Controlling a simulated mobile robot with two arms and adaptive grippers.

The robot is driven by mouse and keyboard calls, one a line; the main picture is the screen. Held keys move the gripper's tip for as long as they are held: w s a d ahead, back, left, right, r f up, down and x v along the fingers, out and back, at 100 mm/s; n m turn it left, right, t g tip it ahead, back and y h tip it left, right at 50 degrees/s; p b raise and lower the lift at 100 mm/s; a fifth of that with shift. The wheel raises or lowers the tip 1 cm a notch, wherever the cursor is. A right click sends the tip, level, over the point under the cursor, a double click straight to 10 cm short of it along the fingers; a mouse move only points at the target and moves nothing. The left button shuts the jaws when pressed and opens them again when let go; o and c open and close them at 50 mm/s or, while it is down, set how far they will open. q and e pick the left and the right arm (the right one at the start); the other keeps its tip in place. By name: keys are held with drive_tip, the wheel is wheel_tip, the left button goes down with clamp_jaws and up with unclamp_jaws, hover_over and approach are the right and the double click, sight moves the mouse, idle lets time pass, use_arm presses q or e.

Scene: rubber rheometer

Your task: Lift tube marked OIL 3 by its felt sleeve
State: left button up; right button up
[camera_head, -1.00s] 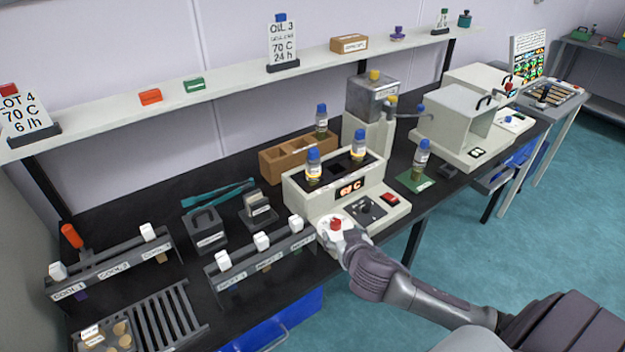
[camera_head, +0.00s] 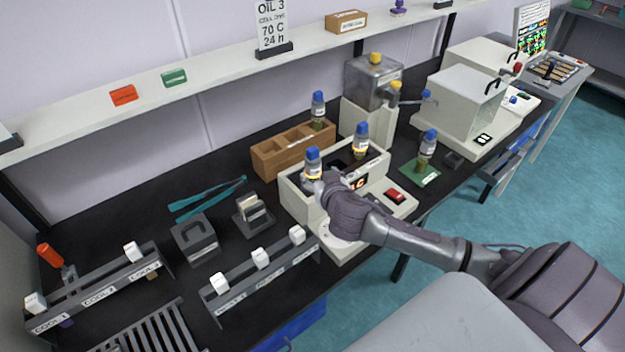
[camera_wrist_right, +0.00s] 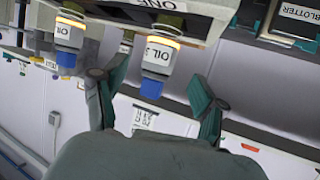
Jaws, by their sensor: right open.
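The tube that reads OIL and what looks like a 3 (camera_wrist_right: 157,54) has a blue cap, a white label and a yellow-orange band. In the head view it is the front-left tube (camera_head: 313,164), upright in the cream heating bath (camera_head: 292,196). My right gripper (camera_wrist_right: 155,88) is open, with a finger on either side of the tube's cap in the wrist view, apart from it. In the head view my right gripper (camera_head: 325,182) is beside the tube and its fingers are partly hidden. I cannot tell which part is the felt sleeve. My left gripper is not in view.
A second blue-capped tube (camera_head: 361,140) stands in the bath, behind and right; it also shows in the wrist view (camera_wrist_right: 68,40). A wooden rack (camera_head: 275,161) stands behind the bath. A third tube (camera_head: 427,150) stands on a green mat (camera_head: 420,178). Grey racks occupy the left bench.

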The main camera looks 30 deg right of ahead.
sight(315, 168)
drive_tip(key=shift+w+d+f, duration=0.2)
drive_tip(key=shift+w+f, duration=0.05)
drive_tip(key=shift+w, duration=0.35)
drive_tip(key=shift+w+d+f, duration=0.1)
drive_tip(key=shift+w+f, duration=0.1)
drive_tip(key=shift+w, duration=0.1)
drive_tip(key=shift+p+x, duration=0.75)
drive_tip(key=shift+x, duration=1.4)
drive_tip(key=shift+w+d+f+p, duration=0.15)
drive_tip(key=shift+w+f+p, duration=0.15)
drive_tip(key=shift+w, duration=0.15)
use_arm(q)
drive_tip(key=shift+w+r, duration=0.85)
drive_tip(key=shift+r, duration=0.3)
use_arm(e)
drive_tip(key=shift+r, duration=0.1)
drive_tip(key=shift+s, duration=0.1)
drive_tip(key=shift+c, duration=0.9)
clamp_jaws()
